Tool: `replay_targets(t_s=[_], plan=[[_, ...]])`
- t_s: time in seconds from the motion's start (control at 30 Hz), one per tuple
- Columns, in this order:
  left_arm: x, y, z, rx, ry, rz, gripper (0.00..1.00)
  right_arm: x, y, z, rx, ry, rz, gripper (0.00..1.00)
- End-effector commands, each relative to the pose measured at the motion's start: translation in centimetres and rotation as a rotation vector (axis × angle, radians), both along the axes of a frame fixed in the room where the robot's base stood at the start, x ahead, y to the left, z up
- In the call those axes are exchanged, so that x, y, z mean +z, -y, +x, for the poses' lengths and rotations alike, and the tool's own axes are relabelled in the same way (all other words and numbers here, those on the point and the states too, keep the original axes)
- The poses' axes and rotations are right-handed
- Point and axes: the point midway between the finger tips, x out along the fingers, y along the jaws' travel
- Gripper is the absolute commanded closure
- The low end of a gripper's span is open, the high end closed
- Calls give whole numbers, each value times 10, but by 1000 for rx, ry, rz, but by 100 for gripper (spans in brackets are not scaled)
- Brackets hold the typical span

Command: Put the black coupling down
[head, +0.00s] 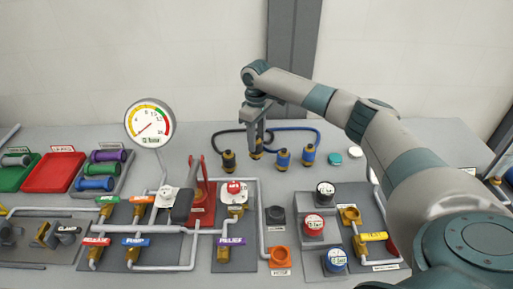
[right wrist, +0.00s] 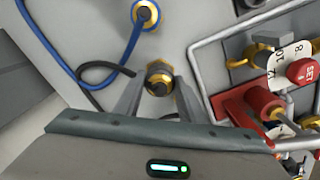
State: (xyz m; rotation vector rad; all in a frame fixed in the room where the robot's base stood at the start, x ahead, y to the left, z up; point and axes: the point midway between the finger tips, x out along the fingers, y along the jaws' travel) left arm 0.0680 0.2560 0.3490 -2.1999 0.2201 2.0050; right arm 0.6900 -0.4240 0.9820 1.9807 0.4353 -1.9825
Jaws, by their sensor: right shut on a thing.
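My right gripper (head: 257,143) reaches down behind the red lever and is shut on the black coupling. In the right wrist view the black coupling (right wrist: 158,77) sits between the two fingers, with a dark top and brass around it. Brass also shows below the fingers in the head view. The black hose (right wrist: 92,66) runs up beside it. I cannot tell whether the coupling is seated on something underneath. A second black-topped coupling (head: 228,160) stands to the left, apart from the gripper. My left gripper is not in view.
Two blue couplings (head: 282,158) (head: 308,155) stand to the right, with a blue hose (head: 296,128) behind. The red lever (head: 200,180) and grey pipes are in front. A red tray (head: 53,172) lies far left. The bench is clear behind the hoses.

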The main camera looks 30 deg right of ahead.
Motion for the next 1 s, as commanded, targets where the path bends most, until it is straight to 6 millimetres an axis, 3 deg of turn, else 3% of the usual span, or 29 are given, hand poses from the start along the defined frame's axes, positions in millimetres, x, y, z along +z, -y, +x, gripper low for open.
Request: replay_targets(t_s=[0.17, 0.5, 0.87, 0.9, 0.97, 1.0], plan=[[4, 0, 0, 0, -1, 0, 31, -5, 0, 0, -1, 0, 1, 91], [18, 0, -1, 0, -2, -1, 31, -38, -1, 0, 0, 1, 0, 91], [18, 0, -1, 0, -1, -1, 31, -42, 0, 0, 0, 0, 0, 91], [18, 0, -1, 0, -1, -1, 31, -43, 0, -1, 0, 0, 0, 61], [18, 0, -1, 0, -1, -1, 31, -42, 0, 0, 0, 0, 0, 47], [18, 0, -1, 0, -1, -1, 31, -42, 0, 0, 0, 0, 0, 45]])
